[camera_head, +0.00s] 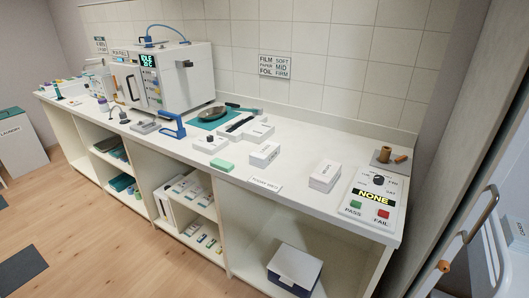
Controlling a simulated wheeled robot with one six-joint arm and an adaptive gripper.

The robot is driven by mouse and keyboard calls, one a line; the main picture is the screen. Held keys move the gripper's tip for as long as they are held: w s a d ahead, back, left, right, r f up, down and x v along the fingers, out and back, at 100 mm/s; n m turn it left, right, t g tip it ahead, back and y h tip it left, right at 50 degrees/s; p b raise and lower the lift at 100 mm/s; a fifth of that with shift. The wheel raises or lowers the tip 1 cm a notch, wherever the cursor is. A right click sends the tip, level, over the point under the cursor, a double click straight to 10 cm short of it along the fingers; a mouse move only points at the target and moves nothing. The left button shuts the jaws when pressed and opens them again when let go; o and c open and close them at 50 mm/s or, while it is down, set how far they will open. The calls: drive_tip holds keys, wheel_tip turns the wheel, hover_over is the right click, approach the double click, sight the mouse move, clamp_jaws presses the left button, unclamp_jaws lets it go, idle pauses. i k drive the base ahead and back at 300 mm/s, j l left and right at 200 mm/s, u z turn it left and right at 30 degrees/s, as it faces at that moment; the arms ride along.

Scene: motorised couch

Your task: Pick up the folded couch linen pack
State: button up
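I cannot tell for certain which thing is the folded couch linen pack. Folded-looking teal items (122,182) lie on a lower shelf under the counter at the left. A pale pack or box with small, unreadable lettering (517,230) is partly in view at the right edge, beyond a metal handle. A white-topped box with dark blue sides (296,265) sits in the open bay under the counter's right end. My gripper is not in view.
A long white counter (300,138) carries a white machine (165,75), a green block (221,165), several white boxes (325,176) and a PASS/FAIL panel (373,198). A laundry bin (20,140) stands far left. The wooden floor in front has free room.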

sight(263, 154)
drive_tip(key=i+j+z, duration=0.25)
drive_tip(key=j, duration=0.75)
drive_tip(key=j+z, duration=0.3)
drive_tip(key=j, duration=0.7)
drive_tip(key=j+z, duration=0.25)
drive_tip(key=j, duration=0.8)
drive_tip(key=k+j+z, duration=0.25)
drive_tip(key=j, duration=0.75)
drive_tip(key=i, duration=0.1)
